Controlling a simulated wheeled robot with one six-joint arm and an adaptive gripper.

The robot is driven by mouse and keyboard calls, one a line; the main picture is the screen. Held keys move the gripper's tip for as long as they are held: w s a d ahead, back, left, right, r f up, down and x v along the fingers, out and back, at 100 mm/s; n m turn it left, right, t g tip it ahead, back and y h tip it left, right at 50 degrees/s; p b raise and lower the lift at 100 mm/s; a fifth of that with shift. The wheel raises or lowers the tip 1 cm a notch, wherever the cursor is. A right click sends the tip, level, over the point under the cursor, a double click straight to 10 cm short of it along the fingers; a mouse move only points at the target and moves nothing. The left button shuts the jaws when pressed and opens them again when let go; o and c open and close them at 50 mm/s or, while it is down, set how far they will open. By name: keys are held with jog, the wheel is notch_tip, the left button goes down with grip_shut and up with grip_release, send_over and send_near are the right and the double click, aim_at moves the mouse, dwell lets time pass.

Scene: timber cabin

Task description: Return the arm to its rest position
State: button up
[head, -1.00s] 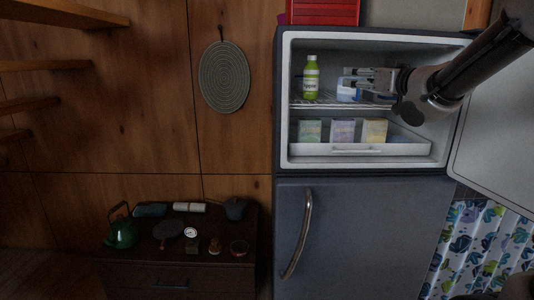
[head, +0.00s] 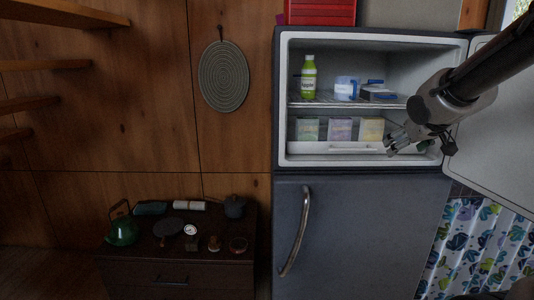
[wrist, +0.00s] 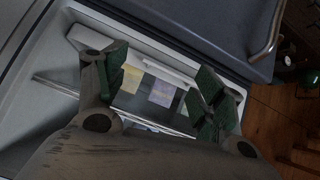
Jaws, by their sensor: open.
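My gripper (head: 396,145) is open and empty in the head view, in front of the right side of the open upper fridge compartment, level with its lower drawer. In the wrist view its two fingers (wrist: 160,95) stand wide apart with nothing between them but a view into the compartment. My arm reaches in from the upper right, past the open fridge door (head: 490,145). A green bottle (head: 308,78), a white and blue container (head: 345,88) and a dark blue box (head: 378,92) stand on the wire shelf, clear of my gripper.
Several cartons (head: 340,129) stand in the white drawer (head: 335,148) below the shelf. The closed lower fridge door (head: 360,235) has a long handle (head: 297,232). A dark cabinet (head: 180,270) at left holds a green kettle (head: 122,230) and small items. A red case (head: 320,12) sits on top.

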jog(key=s+f+g, duration=0.2)
jog(key=s+g, duration=0.1)
jog(key=s, duration=0.9)
jog(key=s+f+m+g, duration=0.1)
jog(key=s+f+g, duration=0.1)
jog(key=s, duration=1.1)
jog(key=shift+a+m+g+y, duration=0.3)
jog(key=shift+a+g, duration=0.1)
jog(key=shift+s+r, duration=0.15)
jog(key=shift+r, duration=0.3)
jog(key=shift+c, duration=0.2)
